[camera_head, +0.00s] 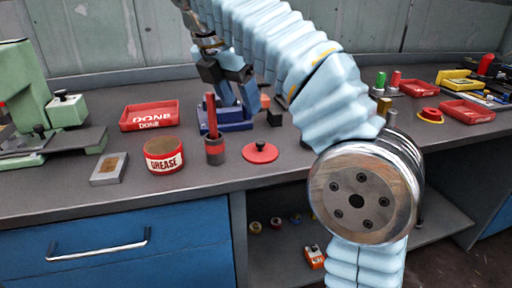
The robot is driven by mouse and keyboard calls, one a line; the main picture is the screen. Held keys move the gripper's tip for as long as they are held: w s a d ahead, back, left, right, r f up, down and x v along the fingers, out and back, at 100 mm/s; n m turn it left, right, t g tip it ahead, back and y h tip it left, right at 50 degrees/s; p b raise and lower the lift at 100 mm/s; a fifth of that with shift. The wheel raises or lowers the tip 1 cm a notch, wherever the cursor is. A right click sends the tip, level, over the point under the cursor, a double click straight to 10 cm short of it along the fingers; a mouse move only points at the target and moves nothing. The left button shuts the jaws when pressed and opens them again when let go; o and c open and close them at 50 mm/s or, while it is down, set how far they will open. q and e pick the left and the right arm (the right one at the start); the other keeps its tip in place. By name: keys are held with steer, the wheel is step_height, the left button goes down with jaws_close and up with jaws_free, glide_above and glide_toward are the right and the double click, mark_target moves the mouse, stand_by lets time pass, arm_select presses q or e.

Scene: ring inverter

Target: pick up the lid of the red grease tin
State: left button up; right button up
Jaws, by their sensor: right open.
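The red grease tin (164,160) stands on the bench left of centre, with a white GREASE label and a brown top surface, no lid on it. A flat red lid (261,155) with a black knob lies on the bench to its right, past a small cup. My right gripper (228,79) is open, above and behind the lid and left of it, near a blue fixture. It is apart from the lid. My left gripper is not in view.
A dark cup with a red stick (215,152) stands between tin and lid. The blue fixture (236,118) stands behind the lid. A red DONE tray (149,115), a grey block (109,168) and a green machine (65,110) are left. Bare bench lies in front of the lid.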

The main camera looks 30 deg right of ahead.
glide_above(260, 142)
steer(key=s+a, duration=0.1)
steer(key=a, duration=0.2)
step_height(260, 142, down, 7)
steer(key=shift+d+x, duration=0.25)
steer(key=shift+x, duration=1.05)
steer(key=shift+d+x, duration=0.25)
steer(key=shift+x, duration=1.1)
steer(key=shift+r, duration=0.2)
jaws_close()
